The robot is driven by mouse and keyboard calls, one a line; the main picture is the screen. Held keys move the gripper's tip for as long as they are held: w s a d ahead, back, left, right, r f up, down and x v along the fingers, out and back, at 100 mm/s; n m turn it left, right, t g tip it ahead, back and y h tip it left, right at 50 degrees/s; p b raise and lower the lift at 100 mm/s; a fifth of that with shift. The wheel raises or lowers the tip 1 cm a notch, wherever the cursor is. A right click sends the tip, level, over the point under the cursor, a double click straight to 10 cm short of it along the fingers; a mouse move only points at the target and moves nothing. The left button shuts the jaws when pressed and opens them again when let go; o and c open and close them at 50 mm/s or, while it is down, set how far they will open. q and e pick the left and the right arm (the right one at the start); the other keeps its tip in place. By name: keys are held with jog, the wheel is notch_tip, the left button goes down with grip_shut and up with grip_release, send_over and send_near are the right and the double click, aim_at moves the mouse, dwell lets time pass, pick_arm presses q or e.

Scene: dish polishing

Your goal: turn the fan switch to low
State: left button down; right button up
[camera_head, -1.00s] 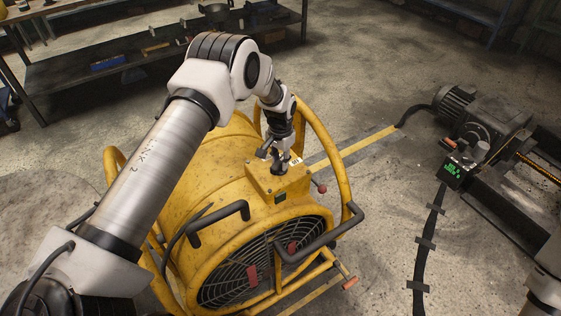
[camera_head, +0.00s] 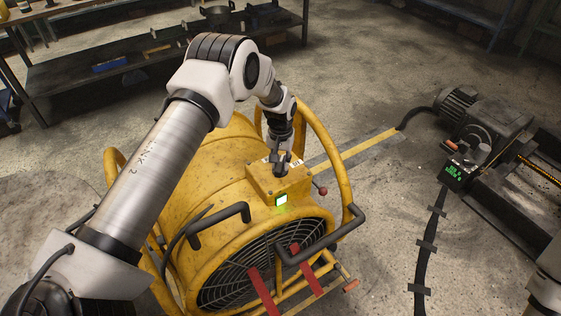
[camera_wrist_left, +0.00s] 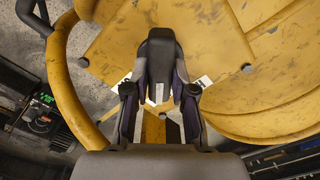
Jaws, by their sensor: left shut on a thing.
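The yellow drum fan (camera_head: 205,175) stands on the floor, with a yellow control box (camera_head: 262,186) on top. My left gripper (camera_head: 281,166) points down at the box top, and its fingers are shut on the dark switch (camera_wrist_left: 160,50). The fingers hide part of the switch, so I cannot read its setting. White labels flank the gripper in the left wrist view, one at the right (camera_wrist_left: 204,81). An indicator (camera_head: 281,199) on the box front glows green-white. Red ribbons (camera_head: 264,290) stream out from the grille. My right gripper is out of view.
Yellow tube rails (camera_head: 328,150) and a black handle (camera_head: 318,243) surround the box. A motor machine (camera_head: 470,120) with a small green-text display (camera_head: 455,175) stands at right. A dark shelf (camera_head: 150,65) is behind. Open concrete floor lies between.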

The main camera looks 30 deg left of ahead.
aim_at(281, 162)
pick_arm(q)
jog(key=shift+s+f, duration=0.15)
jog(key=shift+f, duration=0.05)
jog(key=c, duration=1.2)
grip_release()
jog(key=shift+c, duration=0.2)
jog(key=shift+o, duration=1.4)
jog(key=shift+w, duration=0.2)
jog(key=shift+r, duration=0.1)
notch_tip(281, 162, up, 12)
